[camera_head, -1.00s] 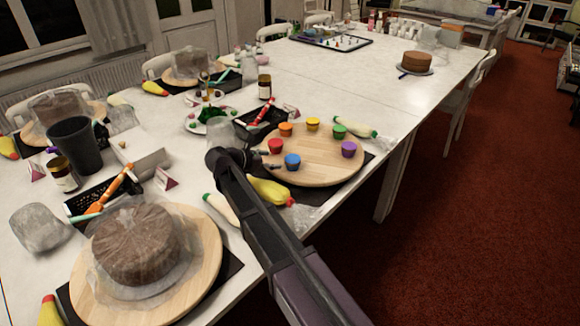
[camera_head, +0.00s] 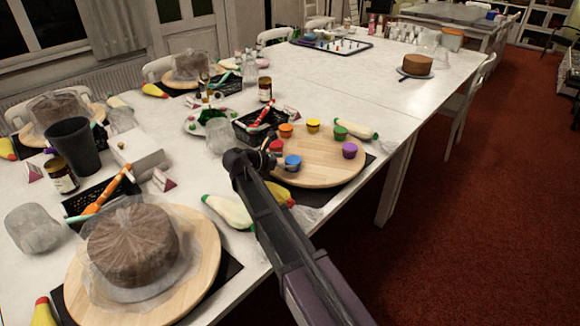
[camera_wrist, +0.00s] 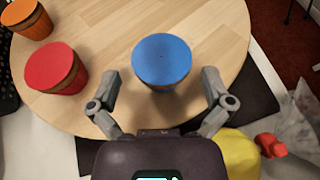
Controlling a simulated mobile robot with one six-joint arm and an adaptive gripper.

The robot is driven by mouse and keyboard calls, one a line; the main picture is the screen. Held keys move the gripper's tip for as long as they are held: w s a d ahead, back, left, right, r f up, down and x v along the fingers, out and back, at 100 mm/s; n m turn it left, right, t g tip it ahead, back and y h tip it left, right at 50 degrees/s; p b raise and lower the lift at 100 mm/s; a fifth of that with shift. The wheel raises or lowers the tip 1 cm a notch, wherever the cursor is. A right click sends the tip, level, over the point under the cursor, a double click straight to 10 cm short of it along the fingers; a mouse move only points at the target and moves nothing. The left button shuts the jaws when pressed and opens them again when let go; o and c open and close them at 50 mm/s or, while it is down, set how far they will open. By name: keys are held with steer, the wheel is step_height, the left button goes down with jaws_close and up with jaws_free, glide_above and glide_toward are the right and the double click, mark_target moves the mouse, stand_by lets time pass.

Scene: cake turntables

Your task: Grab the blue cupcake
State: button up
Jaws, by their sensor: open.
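The blue cupcake (camera_head: 292,163) stands upright near the front edge of a round wooden turntable (camera_head: 325,172). In the wrist view the blue cupcake (camera_wrist: 162,61) is ahead of my gripper (camera_wrist: 161,88), roughly centred between its two fingers. The fingers are spread open, one on each side of the cupcake's near edge, with nothing visibly gripped. In the head view my gripper (camera_head: 268,160) reaches over the turntable's left edge, close to the blue cupcake's left side.
The red cupcake (camera_wrist: 56,68) is left of my gripper, with an orange one (camera_wrist: 26,18) beyond it. Yellow (camera_head: 312,125), green (camera_head: 340,132) and purple (camera_head: 349,150) cupcakes share the turntable. A black basket (camera_head: 258,127) stands behind.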

mark_target(288, 162)
steer(key=shift+b+x, duration=0.45)
steer(key=shift+x, duration=1.1)
steer(key=c, duration=1)
